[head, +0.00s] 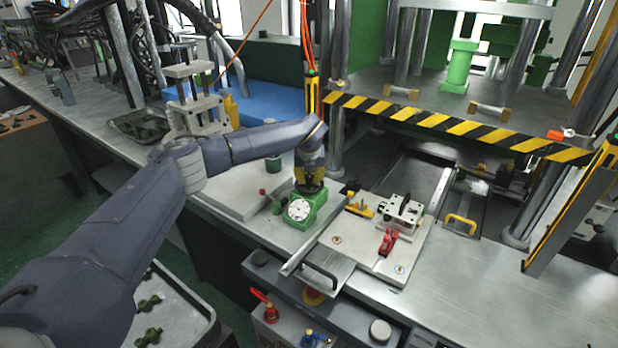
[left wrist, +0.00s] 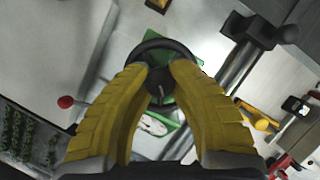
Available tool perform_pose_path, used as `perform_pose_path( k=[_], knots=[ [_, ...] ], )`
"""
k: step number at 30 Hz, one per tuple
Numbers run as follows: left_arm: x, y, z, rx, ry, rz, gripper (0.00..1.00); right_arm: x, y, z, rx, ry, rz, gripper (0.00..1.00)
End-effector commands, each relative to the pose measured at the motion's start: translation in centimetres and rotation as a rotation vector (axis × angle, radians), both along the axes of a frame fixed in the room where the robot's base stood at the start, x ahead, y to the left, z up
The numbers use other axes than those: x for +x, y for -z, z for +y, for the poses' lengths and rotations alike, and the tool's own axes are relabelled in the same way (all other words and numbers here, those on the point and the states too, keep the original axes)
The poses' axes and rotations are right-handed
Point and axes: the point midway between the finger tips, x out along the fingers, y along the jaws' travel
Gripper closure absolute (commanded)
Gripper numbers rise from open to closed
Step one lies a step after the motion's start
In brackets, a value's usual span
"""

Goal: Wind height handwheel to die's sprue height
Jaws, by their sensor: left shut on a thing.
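My left gripper (head: 311,186) comes down from above onto the green height unit (head: 312,212) with a white dial (head: 299,210) on its front. In the left wrist view the black round handwheel (left wrist: 150,43) lies between and beyond the yellow fingertips (left wrist: 161,75), which are shut on it near its hub. In the head view the gripper mostly hides the wheel. A grey metal block, apparently the die (head: 403,210), sits on a pale plate (head: 365,254) to the right of the unit, behind a red clamp (head: 388,241). My right gripper is not in view.
A red-knobbed lever (left wrist: 66,101) sticks out left of the unit. A yellow-and-black part (head: 358,208) stands between unit and block. The press with a striped bar (head: 450,126) rises behind. A control box with red and blue levers (head: 290,318) is in front.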

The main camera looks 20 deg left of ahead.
Motion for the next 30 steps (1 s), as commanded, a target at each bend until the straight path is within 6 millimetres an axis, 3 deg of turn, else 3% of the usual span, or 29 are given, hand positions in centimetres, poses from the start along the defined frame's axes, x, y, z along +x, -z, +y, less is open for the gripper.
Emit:
perform_pose_path(
  k=[15,30],
  knots=[
    [0.24,-0.25,0.0,0.001,-0.466,-0.007,1.0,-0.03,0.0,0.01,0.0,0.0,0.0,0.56],
    [0.22,-0.23,0.12,0.001,-0.71,-0.007,1.0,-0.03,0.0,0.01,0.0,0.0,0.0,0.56]
  ],
)
